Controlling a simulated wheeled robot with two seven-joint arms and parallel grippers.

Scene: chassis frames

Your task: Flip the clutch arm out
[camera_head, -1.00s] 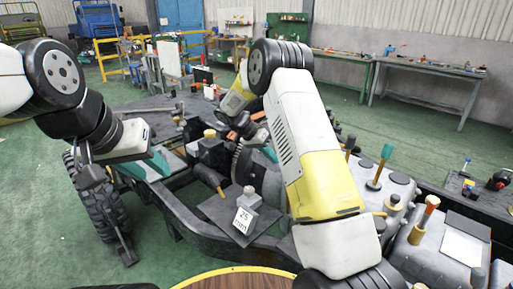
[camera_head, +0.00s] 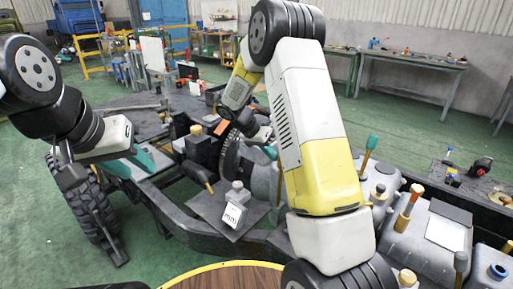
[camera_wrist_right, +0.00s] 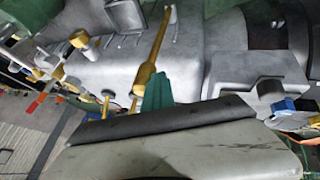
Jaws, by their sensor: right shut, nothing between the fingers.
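A brass-coloured lever (camera_wrist_right: 152,60), which looks like the clutch arm, stands out from the grey housing (camera_wrist_right: 115,75) in the right wrist view. The green fingertips (camera_wrist_right: 157,90) of my right gripper are shut and empty, close to the lever's lower end; I cannot tell whether they touch it. In the head view my right gripper (camera_head: 268,150) is over the middle of the chassis, partly hidden by my own arm. My left gripper (camera_head: 72,172) hangs at the left, near the wheel and apart from the housing; its fingers are too unclear to judge.
The dark chassis frame (camera_head: 190,238) runs across the view, with a black wheel (camera_head: 92,205) at left. A small block with a white label (camera_head: 235,212) sits on a plate. A round wooden surface (camera_head: 225,277) is at the front.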

